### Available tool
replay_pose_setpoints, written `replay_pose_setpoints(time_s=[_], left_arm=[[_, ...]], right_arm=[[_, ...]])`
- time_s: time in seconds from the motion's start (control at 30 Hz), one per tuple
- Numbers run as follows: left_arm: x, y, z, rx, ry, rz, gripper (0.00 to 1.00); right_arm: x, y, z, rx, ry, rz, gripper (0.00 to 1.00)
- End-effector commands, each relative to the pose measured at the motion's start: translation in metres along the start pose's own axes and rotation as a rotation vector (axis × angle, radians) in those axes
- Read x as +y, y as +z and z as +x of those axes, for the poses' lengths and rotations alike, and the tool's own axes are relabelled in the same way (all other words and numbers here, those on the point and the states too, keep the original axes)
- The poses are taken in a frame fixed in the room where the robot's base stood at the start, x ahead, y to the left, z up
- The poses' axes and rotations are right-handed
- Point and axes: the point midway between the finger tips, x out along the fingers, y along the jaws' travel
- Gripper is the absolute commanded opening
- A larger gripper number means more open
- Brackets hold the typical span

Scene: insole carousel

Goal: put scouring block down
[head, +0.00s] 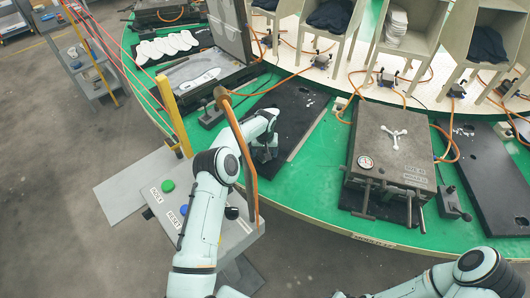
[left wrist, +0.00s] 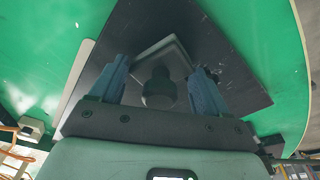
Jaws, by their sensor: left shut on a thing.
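The scouring block (left wrist: 165,52) is a dark block with a pale edge and a round knob, seen between my left fingers in the left wrist view. My left gripper (left wrist: 158,88) is shut on it. The block is over the black board (left wrist: 235,80); whether it touches the board I cannot tell. In the head view my left gripper (head: 264,152) is at the near left part of the black board (head: 297,112), and the block is mostly hidden beneath it. My right arm shows at the bottom right, but its gripper is out of view.
White scraps lie on the board's far part. A metal mould (head: 392,145) with a gauge stands to the right on the green carousel (head: 325,190). An orange-brown post and a control box (head: 180,190) with buttons stand close to my left arm. An open mould (head: 190,72) is at the back left.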

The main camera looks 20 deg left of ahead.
Motion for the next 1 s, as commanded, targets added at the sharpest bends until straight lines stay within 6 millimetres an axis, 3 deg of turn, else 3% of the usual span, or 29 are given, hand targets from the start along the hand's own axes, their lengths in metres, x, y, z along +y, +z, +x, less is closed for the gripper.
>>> replay_pose_setpoints(time_s=[0.4,0.43,0.5,0.8,1.0], left_arm=[[0.001,0.001,0.009,0.003,0.001,0.000,0.52],[0.001,0.001,0.009,0.002,0.001,0.000,0.79],[0.001,0.001,0.009,0.002,0.001,0.000,1.00],[0.000,0.000,0.005,0.003,0.001,0.000,1.00],[0.000,0.001,-0.025,0.006,0.000,0.001,1.00]], right_arm=[[0.000,0.000,0.000,0.000,0.000,0.000,0.42],[0.000,0.000,0.000,0.000,0.000,0.000,0.42],[0.000,0.000,0.000,0.000,0.000,0.000,0.42],[0.000,0.000,0.000,0.000,0.000,0.000,0.42],[0.004,0.006,0.005,-0.007,0.002,0.002,0.42]])
